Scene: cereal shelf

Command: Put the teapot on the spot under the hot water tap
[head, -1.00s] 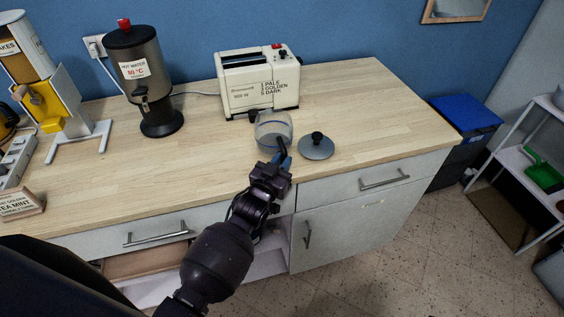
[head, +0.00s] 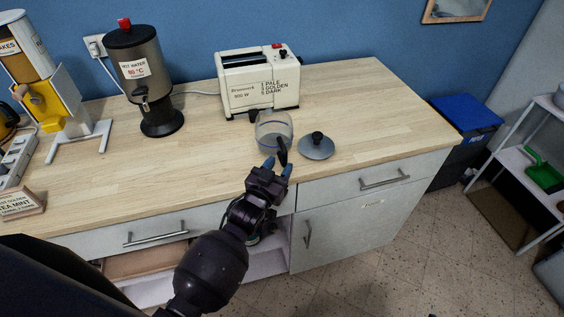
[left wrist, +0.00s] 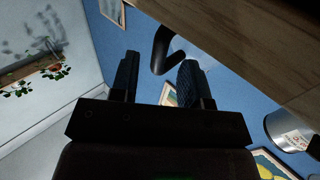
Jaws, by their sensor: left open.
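The teapot (head: 273,127) is a clear glass pot with a dark handle (head: 282,150) pointing toward me. It stands upright on the counter in front of the toaster. My left gripper (head: 278,166) is open, just in front of the handle. In the left wrist view the dark curved handle (left wrist: 160,47) shows between and beyond the two spread fingers (left wrist: 158,80). The hot water dispenser (head: 143,75) has a black tap above a round black base (head: 162,123), to the left of the teapot; the base is empty. My right gripper is not in view.
A grey lid with a black knob (head: 316,148) lies right of the teapot. A cream toaster (head: 258,82) stands behind. A cereal dispenser (head: 45,85) and a tea mint sign (head: 20,203) are at the left. The counter (head: 205,150) between teapot and dispenser is clear.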

